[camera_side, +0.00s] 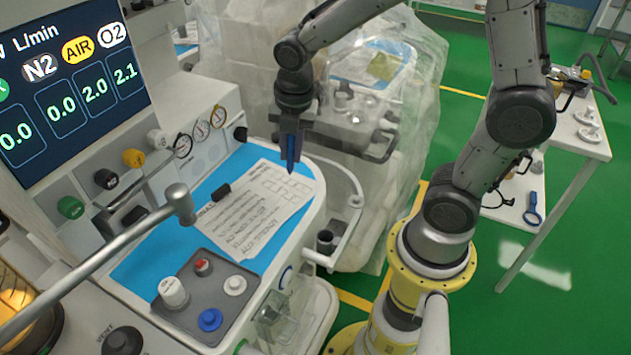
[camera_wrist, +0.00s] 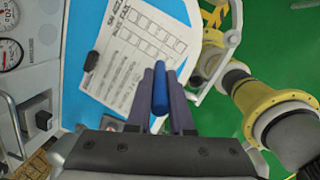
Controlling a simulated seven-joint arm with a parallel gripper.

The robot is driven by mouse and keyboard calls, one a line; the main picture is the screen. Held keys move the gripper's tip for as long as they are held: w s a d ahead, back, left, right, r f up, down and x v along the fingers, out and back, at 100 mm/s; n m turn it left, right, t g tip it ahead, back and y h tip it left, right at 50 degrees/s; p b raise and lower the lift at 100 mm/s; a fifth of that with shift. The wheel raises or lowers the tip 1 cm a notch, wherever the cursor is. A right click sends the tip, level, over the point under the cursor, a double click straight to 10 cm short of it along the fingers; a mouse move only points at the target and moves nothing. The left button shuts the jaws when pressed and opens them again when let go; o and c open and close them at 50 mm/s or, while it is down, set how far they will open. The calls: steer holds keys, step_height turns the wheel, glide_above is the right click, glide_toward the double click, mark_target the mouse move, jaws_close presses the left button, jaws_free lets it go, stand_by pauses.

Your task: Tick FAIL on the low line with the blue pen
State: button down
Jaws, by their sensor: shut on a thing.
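My gripper (camera_side: 291,142) is shut on the blue pen (camera_side: 290,162), which points down with its tip over the upper right part of the paper sheet (camera_side: 236,222). I cannot tell whether the tip touches the paper. In the wrist view the blue pen (camera_wrist: 160,90) stands between the fingers of my gripper (camera_wrist: 163,98), in front of the sheet (camera_wrist: 112,68). The sheet has printed lines of text and rows of boxes. The words are too small to read, and I cannot make out any tick. The sheet lies on a blue mat (camera_side: 152,262).
A black clip (camera_side: 221,191) lies on the sheet's edge. A grey tray (camera_side: 190,310) with several knobs and jars stands at the front. A metal bar (camera_side: 100,260) crosses the lower left. A plastic-covered cart (camera_side: 400,60) stands behind the work surface.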

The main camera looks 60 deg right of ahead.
steer(key=w+d+r, duration=0.2)
steer(key=w+d, duration=0.1)
steer(key=shift+m+t+h, duration=0.3)
steer(key=shift+t, duration=0.1)
steer(key=shift+s+a+x, duration=0.15)
steer(key=shift+s+x, duration=0.05)
steer(key=shift+x, duration=0.95)
steer(key=shift+s+a+x, duration=0.1)
steer(key=shift+s+x, duration=0.05)
steer(key=shift+x, duration=0.95)
steer(key=shift+s+a+x, duration=0.15)
steer(key=shift+s+x, duration=0.05)
steer(key=shift+x, duration=0.95)
steer(key=shift+f, duration=0.75)
steer(key=shift+s+d, duration=0.1)
steer(key=shift+d, duration=0.3)
steer(key=w+v, duration=0.1)
steer(key=v, duration=0.5)
steer(key=shift+w+d+r, duration=0.15)
steer(key=shift+d+r, duration=0.2)
steer(key=shift+r, duration=0.25)
